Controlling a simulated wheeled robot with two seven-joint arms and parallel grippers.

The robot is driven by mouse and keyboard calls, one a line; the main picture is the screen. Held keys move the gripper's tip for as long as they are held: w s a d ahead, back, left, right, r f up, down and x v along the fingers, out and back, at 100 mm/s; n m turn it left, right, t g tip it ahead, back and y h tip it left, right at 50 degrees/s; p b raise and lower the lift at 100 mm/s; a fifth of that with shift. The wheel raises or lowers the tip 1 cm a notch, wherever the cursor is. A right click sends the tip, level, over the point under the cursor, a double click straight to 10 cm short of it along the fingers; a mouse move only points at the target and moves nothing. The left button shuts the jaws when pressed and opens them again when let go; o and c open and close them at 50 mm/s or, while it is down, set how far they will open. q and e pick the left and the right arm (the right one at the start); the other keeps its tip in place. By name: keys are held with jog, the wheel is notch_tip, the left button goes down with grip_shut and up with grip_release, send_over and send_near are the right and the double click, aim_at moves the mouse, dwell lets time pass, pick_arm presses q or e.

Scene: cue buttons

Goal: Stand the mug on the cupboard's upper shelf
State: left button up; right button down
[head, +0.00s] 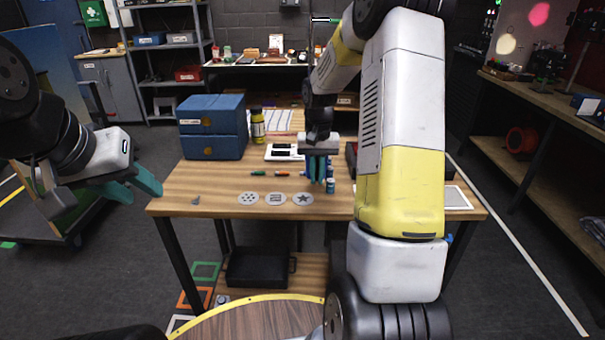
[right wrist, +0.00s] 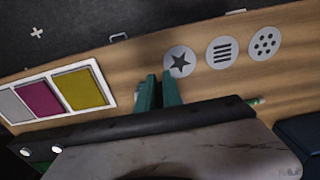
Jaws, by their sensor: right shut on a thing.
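No mug can be made out in either view. A blue two-part cupboard (head: 212,147) with two shut fronts, one above the other, stands at the table's back left; its inside is hidden. My right gripper (head: 318,183) points down just above the table, behind the star disc (head: 303,199). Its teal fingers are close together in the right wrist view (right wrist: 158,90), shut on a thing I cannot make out. A small teal cylinder (head: 330,186) shows beside the fingertips. My left gripper (head: 135,187) is open and empty, off the table's left edge.
A disc with lines (head: 276,199) and a dotted disc (head: 248,198) lie left of the star disc. Several pens lie behind them. A white-framed panel (right wrist: 108,91) lies at the table's right. The front left table is mostly clear.

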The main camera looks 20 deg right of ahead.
jog(key=shift+f, duration=1.95)
jog(key=shift+f, duration=0.1)
jog(key=c, duration=1.5)
grip_release()
